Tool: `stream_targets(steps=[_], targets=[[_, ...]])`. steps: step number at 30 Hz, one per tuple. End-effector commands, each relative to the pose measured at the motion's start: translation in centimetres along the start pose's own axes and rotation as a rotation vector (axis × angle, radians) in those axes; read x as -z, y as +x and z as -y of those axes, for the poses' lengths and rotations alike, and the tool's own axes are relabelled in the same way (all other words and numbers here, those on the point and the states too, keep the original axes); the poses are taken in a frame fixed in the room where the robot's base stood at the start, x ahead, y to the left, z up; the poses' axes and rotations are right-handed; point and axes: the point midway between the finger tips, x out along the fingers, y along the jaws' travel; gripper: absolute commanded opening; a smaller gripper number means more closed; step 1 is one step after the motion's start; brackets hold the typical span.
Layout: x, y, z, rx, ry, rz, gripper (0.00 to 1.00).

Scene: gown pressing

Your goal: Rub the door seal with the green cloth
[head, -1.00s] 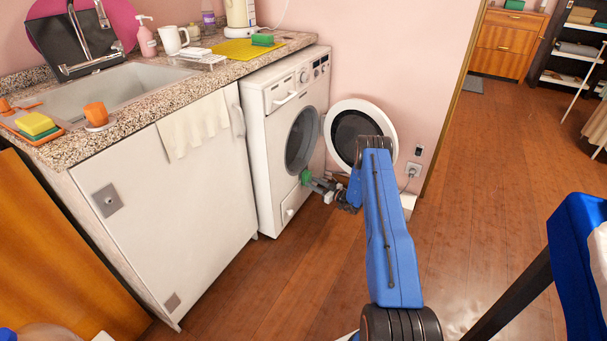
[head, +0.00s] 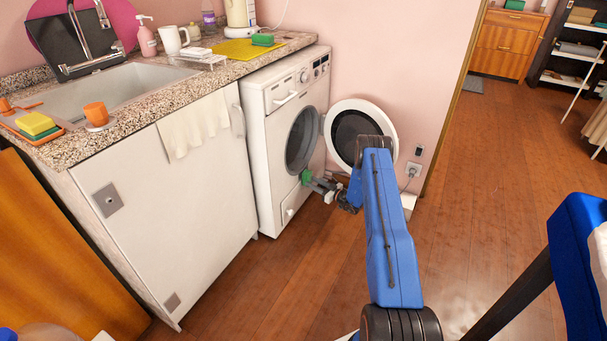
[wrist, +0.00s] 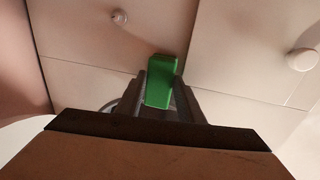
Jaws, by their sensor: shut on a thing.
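My gripper (head: 313,182) is shut on the green cloth (head: 306,177), a small bright green piece held at its tip. The cloth also shows between the two fingers in the wrist view (wrist: 160,82). The white washing machine (head: 268,125) stands with its round door (head: 345,125) swung open to the right. The grey door seal (head: 292,152) rings the dark drum opening. The cloth is at the lower right edge of this opening in the head view. I cannot tell whether it touches the seal or only the front panel.
The open door stands just above and behind my forearm. A counter (head: 140,98) with a sink and a white cabinet (head: 195,190) adjoin the machine on the left. Another green item (head: 262,39) lies on the counter. The wooden floor (head: 300,275) in front is clear.

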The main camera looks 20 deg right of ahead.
Motion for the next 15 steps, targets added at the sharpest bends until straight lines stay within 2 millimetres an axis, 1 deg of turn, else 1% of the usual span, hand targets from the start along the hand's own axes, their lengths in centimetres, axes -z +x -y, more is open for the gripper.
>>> stream_targets(steps=[15], targets=[[4.2,0.3,-0.1,0.007,-0.004,0.014,0.0]])
